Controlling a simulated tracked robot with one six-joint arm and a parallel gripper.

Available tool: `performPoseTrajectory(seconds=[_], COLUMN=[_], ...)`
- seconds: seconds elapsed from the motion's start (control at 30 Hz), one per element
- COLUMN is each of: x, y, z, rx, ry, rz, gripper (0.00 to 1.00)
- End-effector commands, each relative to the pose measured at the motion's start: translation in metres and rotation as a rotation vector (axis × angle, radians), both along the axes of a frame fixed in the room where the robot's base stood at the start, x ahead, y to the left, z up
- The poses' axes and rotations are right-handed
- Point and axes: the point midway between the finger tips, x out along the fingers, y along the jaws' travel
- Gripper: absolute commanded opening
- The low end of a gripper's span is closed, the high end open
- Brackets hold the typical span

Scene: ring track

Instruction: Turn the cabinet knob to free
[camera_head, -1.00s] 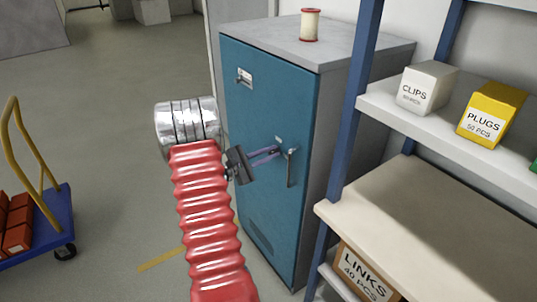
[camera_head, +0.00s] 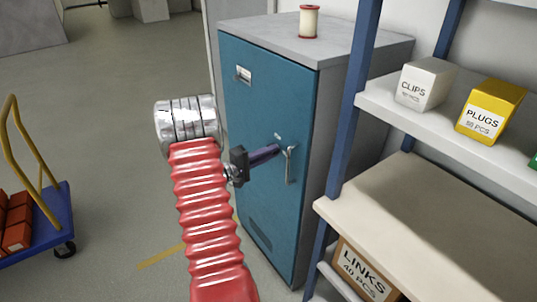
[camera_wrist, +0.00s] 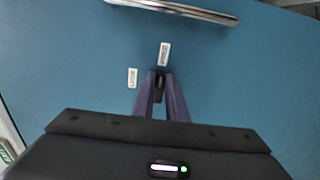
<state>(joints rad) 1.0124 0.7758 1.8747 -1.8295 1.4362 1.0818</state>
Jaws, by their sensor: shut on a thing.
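The blue cabinet door (camera_head: 262,90) is closed, with a metal pull handle (camera_head: 289,165) on its right side. My gripper (camera_head: 277,151) reaches the door just left of the handle. In the wrist view, my two purple fingers (camera_wrist: 160,85) are shut on the small dark knob (camera_wrist: 159,84), which they partly hide. One white label (camera_wrist: 164,54) is just beyond the knob and another (camera_wrist: 132,77) is to its left. Their print is too small to read. The handle (camera_wrist: 185,9) also crosses the top of the wrist view.
A spool (camera_head: 309,21) stands on the cabinet top. The shelf unit (camera_head: 400,105) with several boxes is close on the right. A blue cart (camera_head: 50,225) with red boxes is at the left. The floor between cart and cabinet is open.

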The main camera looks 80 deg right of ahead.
Motion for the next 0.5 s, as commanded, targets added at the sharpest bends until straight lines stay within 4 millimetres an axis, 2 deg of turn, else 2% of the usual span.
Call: performPoseTrajectory(seconds=[0.5], x=[-0.002], y=[0.0002], z=[-0.0037], rx=[-0.015], ry=[-0.026], rz=[-0.003], gripper=[0.0])
